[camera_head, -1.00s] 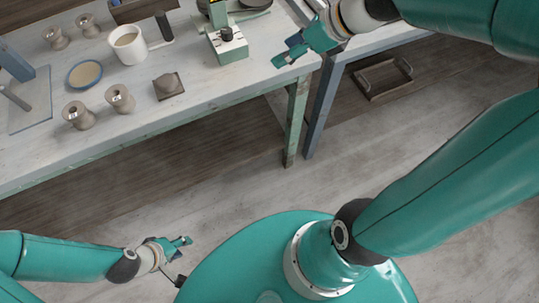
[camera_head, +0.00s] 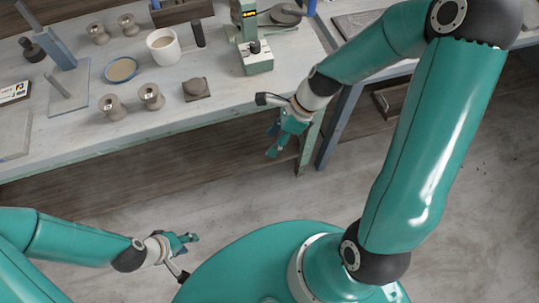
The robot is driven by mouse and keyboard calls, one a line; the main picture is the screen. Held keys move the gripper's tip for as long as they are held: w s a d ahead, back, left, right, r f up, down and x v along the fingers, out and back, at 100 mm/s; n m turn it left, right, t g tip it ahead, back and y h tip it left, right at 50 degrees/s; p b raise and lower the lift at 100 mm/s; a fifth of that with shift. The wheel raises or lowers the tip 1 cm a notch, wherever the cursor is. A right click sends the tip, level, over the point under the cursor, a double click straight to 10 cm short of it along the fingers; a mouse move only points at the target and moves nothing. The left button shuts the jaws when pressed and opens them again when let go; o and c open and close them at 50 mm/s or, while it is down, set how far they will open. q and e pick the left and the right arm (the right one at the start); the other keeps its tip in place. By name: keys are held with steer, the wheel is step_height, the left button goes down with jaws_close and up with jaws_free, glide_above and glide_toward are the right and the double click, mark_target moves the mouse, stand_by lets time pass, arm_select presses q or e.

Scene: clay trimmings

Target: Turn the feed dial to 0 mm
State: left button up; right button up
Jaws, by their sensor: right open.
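The green machine (camera_head: 256,62) stands near the front right of the workbench. A dark knob (camera_head: 255,46) sits on top of its front block; I take it for the feed dial. Its scale and setting are too small to read. My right gripper (camera_head: 272,141) is open and empty, in front of the bench edge, to the lower right of the machine and apart from it. My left gripper (camera_head: 193,242) looks open and empty, low in the picture, well away from the bench.
On the bench (camera_head: 160,112) stand a white mug (camera_head: 164,46), a blue-rimmed dish (camera_head: 121,69), several clay spools (camera_head: 151,96) and a square clay piece (camera_head: 196,88). A second table (camera_head: 345,92) stands to the right, with a wooden tray (camera_head: 390,101) below. Open floor lies in front.

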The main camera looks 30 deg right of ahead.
steer(key=shift+s+a+f+n+g+p, duration=0.15)
steer(key=shift+s+a+f+n+g, duration=0.1)
steer(key=shift+s+a+f+n, duration=0.3)
steer(key=shift+s+a+f+n+g+p, duration=0.1)
steer(key=shift+s+a+f+n+g, duration=0.15)
steer(key=shift+a+f+n, duration=0.4)
steer(key=shift+s+a+f+n+g+p, duration=0.2)
steer(key=shift+s+f+n, duration=0.25)
steer(key=shift+f, duration=0.35)
steer(key=shift+c, duration=0.2)
